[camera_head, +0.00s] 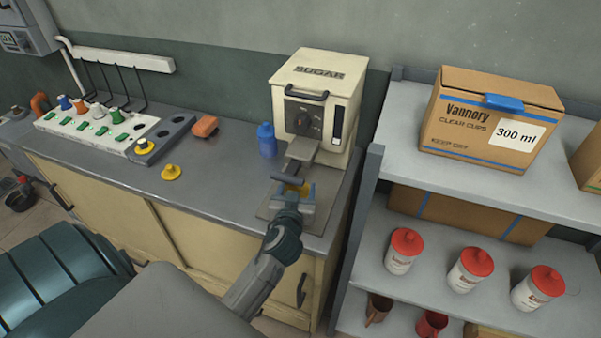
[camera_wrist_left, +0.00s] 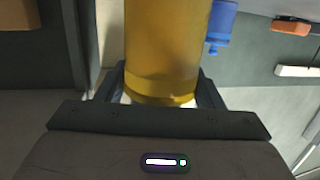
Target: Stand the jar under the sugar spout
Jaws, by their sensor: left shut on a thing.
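The cream sugar machine (camera_head: 318,98) stands on the counter with its grey spout (camera_head: 303,150) facing forward. My left gripper (camera_head: 292,192) is in front of and just below the spout, above the grey plate (camera_head: 270,205). It is shut on an amber-yellow jar (camera_wrist_left: 168,50), which stands between the fingers in the left wrist view. My right gripper is not in view.
A blue bottle (camera_head: 266,140) stands left of the machine. An orange item (camera_head: 205,126), a yellow knob-shaped piece (camera_head: 171,172) and a white rack (camera_head: 95,127) lie farther left. A shelf (camera_head: 355,240) with red-lidded tubs is close on the right. The counter's front left is clear.

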